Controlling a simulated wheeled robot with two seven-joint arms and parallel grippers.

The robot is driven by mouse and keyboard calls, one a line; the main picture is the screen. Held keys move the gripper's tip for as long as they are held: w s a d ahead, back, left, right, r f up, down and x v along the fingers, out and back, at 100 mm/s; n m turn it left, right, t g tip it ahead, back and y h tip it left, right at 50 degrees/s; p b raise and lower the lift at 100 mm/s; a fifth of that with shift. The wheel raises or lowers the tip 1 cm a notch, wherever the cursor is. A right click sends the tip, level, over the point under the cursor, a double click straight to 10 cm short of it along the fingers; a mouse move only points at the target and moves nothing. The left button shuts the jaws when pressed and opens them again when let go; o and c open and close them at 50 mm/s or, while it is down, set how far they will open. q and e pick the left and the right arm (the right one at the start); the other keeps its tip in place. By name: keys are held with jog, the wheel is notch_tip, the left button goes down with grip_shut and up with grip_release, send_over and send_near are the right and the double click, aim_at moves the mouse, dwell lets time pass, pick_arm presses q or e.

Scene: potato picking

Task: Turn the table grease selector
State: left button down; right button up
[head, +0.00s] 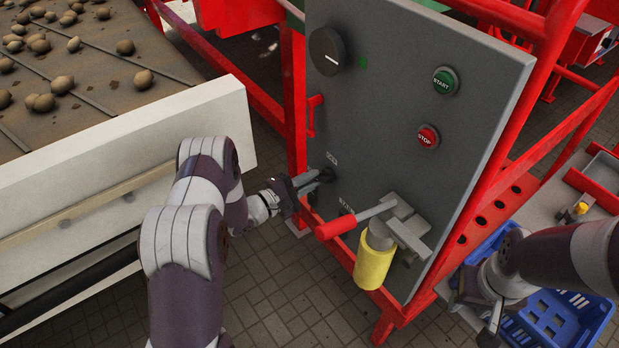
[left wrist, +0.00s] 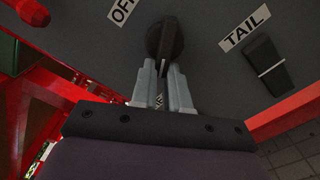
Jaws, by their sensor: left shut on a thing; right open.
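A round black selector knob (left wrist: 164,42) with a raised bar sits on the grey control panel (head: 385,100). In the head view this knob (head: 327,174) is low on the panel's left side. My left gripper (left wrist: 163,75) is shut on the knob's bar, one finger on each side. In the head view my left gripper (head: 312,181) reaches the panel from the left. A second black selector (left wrist: 266,66) is beside a "TAIL" label (left wrist: 245,28). My right gripper (head: 488,326) is open at the lower right.
A grease pump with a red handle (head: 336,227) and yellow cup (head: 374,264) juts out right of my left gripper. The panel also has a large black dial (head: 327,51), green START (head: 445,81) and red STOP (head: 428,136) buttons. A blue crate (head: 590,312) is near my right arm.

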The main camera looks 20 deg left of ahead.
pick_arm(q)
jog(key=shift+f+n, duration=0.2)
jog(key=shift+n, duration=0.3)
jog(key=c, duration=1.1)
grip_release()
jog(key=shift+s, duration=0.15)
jog(key=b+v, duration=0.2)
jog(key=v, duration=1)
jog(key=shift+s+a, duration=0.2)
jog(key=shift+a, duration=0.05)
